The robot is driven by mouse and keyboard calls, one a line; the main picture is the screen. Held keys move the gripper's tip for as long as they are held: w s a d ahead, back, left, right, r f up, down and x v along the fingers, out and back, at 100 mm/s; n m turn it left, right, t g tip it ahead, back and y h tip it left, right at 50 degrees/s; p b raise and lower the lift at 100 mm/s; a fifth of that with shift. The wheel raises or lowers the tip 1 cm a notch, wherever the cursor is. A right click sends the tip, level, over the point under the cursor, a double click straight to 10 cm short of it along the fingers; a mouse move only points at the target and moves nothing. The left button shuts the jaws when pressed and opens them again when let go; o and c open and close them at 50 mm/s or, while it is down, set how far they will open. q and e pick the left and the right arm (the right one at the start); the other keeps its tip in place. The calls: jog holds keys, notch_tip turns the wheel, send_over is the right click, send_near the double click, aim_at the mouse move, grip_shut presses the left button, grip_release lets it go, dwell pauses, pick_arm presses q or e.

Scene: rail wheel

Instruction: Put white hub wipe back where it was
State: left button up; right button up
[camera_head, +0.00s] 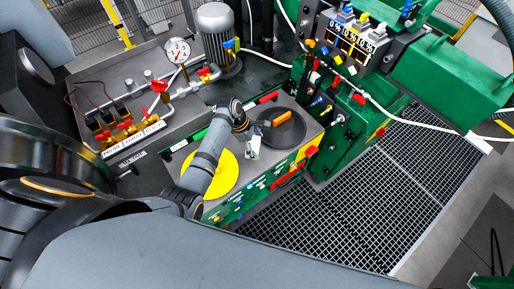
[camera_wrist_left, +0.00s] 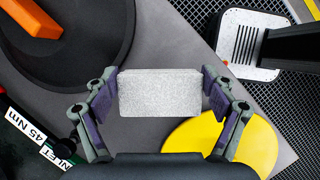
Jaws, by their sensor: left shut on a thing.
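The white hub wipe (camera_wrist_left: 160,92) is a pale speckled block, held between the two fingers of my left gripper (camera_wrist_left: 160,97) in the left wrist view. My left gripper is shut on it. In the head view my left gripper (camera_head: 252,143) is over the grey bench top, between a black round dish (camera_head: 288,133) and a yellow disc (camera_head: 226,178). The dish (camera_wrist_left: 75,65) and the disc (camera_wrist_left: 245,145) lie on either side of the wipe in the wrist view. I cannot tell its height. My right gripper is out of view.
An orange handle (camera_wrist_left: 30,17) lies across the dish. A white slotted plate (camera_wrist_left: 240,45) with a black bar shows in the wrist view. A gauge (camera_head: 177,50) and red valves stand at the back left. A green machine (camera_head: 345,130) stands right, beside floor grating (camera_head: 385,190).

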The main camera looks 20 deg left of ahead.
aim_at(257, 148)
pick_arm(q)
jog(key=shift+w+f, duration=0.2)
jog(key=shift+w+f, duration=0.15)
jog(key=shift+f, duration=1.55)
jog(key=shift+f, duration=0.15)
jog(key=o, duration=1)
jog(key=shift+r, duration=0.2)
jog(key=v, duration=1.2)
